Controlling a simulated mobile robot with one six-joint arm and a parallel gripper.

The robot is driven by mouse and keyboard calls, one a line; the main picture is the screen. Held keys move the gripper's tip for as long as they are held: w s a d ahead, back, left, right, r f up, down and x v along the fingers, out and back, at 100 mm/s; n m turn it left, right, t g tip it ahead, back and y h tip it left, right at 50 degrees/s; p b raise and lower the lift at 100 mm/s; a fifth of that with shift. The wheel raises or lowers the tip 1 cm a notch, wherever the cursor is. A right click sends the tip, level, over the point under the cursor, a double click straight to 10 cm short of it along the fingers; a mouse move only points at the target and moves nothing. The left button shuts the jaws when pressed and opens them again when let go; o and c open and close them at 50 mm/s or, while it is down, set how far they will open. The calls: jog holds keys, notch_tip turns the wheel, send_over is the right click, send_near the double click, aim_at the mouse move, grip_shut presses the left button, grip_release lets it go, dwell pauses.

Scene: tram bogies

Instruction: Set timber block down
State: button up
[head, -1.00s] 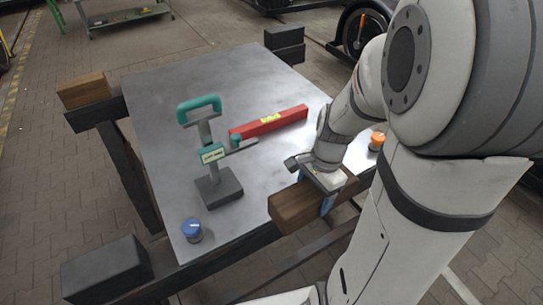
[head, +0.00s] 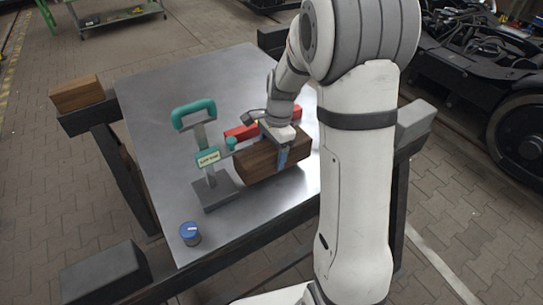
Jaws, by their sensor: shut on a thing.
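The timber block (head: 258,163) is a brown wooden beam piece in the head view, over the right middle part of the steel table (head: 150,110). My gripper (head: 284,148) is shut on it from above, with a blue finger against its near side. Whether the block touches the tabletop or hangs just above it I cannot tell. The block covers part of the red spirit level (head: 240,131) behind it. My arm hides the right part of the table.
A teal-handled gauge on a dark base (head: 214,189) stands close to the block's left end. A blue-capped pot (head: 189,234) stands at the near left edge. Another wooden block (head: 77,94) lies on the left support. The table's far left is clear.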

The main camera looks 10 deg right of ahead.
jog(key=shift+w+a+r, duration=0.1)
jog(key=shift+w+a, duration=0.05)
jog(key=shift+w, duration=0.2)
jog(key=shift+w+f, duration=0.1)
jog(key=shift+f, duration=1.7)
jog(key=o, duration=1.5)
jog(key=shift+f, duration=0.15)
jog(key=shift+o, duration=0.2)
